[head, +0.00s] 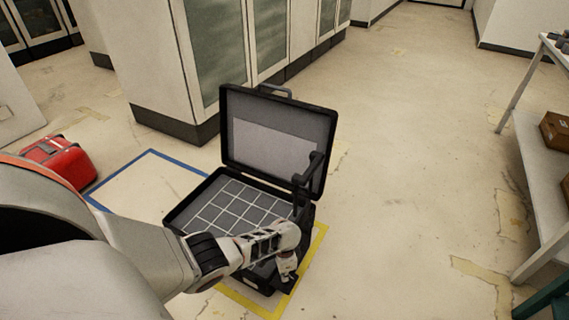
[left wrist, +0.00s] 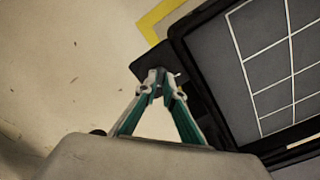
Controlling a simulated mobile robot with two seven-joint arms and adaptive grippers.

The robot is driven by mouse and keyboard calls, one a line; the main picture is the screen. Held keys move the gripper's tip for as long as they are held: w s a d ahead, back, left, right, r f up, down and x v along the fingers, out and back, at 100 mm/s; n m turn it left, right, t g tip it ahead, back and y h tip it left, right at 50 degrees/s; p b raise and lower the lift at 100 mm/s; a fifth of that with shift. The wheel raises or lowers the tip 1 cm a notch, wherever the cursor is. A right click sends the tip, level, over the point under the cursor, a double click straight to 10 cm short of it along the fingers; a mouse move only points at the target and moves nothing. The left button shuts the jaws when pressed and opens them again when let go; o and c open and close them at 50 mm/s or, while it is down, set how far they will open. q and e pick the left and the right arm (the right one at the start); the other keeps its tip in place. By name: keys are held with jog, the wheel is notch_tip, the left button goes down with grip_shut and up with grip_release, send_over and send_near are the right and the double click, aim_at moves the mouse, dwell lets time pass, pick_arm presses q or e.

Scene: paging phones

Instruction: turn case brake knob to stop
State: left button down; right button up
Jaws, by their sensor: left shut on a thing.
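An open black case (head: 186,203) stands on the floor with its lid (head: 228,135) raised. A dark jointed arm (head: 312,168) rises at the right side of the lid. My left gripper (head: 287,272) points down at the case's near right edge. In the left wrist view the left gripper's fingertips (left wrist: 160,78) come together over a dark plate (left wrist: 182,98) beside the gridded case interior. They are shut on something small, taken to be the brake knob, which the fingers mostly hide. Its setting cannot be read. My right gripper is not in view.
A yellow floor outline (head: 318,245) surrounds the case, and a blue outline (head: 150,153) lies to its left. A red box (head: 68,160) sits at the left. Cabinets (head: 215,55) stand behind the case. A shelf table (head: 545,150) stands at the right, with clear floor between.

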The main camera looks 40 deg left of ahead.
pick_arm(q)
jog(key=c, duration=2.2)
grip_release()
jog(key=shift+o, duration=0.2)
jog(key=shift+r, duration=0.2)
notch_tip(320, 180, up, 12)
jog(key=shift+f, duration=0.2)
